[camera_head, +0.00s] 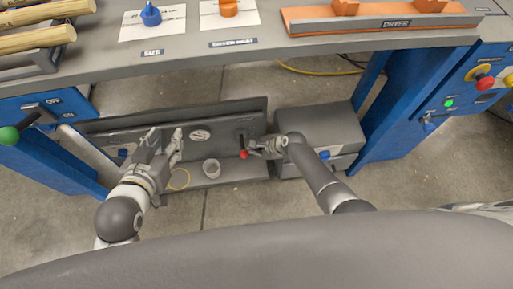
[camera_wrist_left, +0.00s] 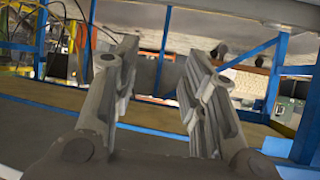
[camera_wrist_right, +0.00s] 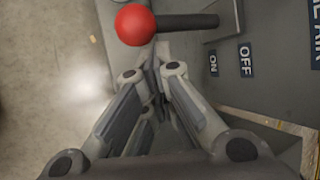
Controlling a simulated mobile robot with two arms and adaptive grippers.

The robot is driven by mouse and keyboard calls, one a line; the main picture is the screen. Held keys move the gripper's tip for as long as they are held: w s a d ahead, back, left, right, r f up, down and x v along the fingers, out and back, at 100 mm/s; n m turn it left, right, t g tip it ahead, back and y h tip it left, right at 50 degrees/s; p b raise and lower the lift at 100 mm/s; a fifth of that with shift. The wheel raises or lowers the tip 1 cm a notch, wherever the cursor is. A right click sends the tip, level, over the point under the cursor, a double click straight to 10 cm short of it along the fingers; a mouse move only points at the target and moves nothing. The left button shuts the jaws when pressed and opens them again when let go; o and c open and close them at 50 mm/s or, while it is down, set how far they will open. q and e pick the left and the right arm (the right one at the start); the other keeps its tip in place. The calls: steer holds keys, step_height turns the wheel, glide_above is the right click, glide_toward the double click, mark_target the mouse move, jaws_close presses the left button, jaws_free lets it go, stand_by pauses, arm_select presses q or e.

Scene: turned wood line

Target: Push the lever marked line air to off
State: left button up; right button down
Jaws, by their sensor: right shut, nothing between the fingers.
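The line air lever has a red ball knob (camera_head: 243,154) on a dark rod, low on the grey panel under the bench. In the right wrist view the red knob (camera_wrist_right: 135,25) is at the top, with its black rod (camera_wrist_right: 188,22) running right to a bracket. The ON label (camera_wrist_right: 213,63) and OFF label (camera_wrist_right: 246,60) show beside it, with part of the "AIR" label (camera_wrist_right: 316,38). My right gripper (camera_head: 256,147) is shut and empty, just right of the knob; contact is unclear. My left gripper (camera_head: 164,137) is open and empty, left of the gauge.
The bench top (camera_head: 200,62) overhangs above. A green-knobbed lever (camera_head: 10,135) is at far left and a red button (camera_head: 485,83) at right.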

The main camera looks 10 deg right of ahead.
arm_select(q)
steer(key=s+a+f+g+y+p, duration=0.1)
steer(key=s+a+f+g, duration=0.1)
steer(key=s, duration=0.3)
steer(key=s+a+f+g+y+p, duration=0.1)
steer(key=s+a+f+g, duration=0.1)
steer(key=s+f+g, duration=0.2)
steer(key=shift+s+f+g+p, duration=0.4)
steer(key=shift+s+g, duration=0.3)
steer(key=shift+s, duration=0.55)
arm_select(e)
steer(key=shift+w+a+r+g, duration=0.15)
steer(key=shift+a+r+g, duration=0.05)
steer(key=shift+r+g, duration=0.35)
steer(key=shift+w+a+r+g, duration=0.1)
steer(key=shift+a+r+g, duration=0.05)
steer(key=shift+r+g, duration=0.4)
arm_select(q)
steer(key=shift+s, duration=0.1)
steer(key=shift+s+a+r+g+p, duration=0.2)
steer(key=shift+s+r+g+p, duration=0.05)
steer(key=shift+s+p, duration=0.25)
steer(key=shift+s+a+r+g+p, duration=0.15)
steer(key=shift+s+r+g+p, duration=0.1)
steer(key=shift+s+p, duration=0.2)
arm_select(e)
steer(key=shift+r, duration=0.9)
steer(key=v, duration=1.2)
steer(key=shift+d, duration=0.35)
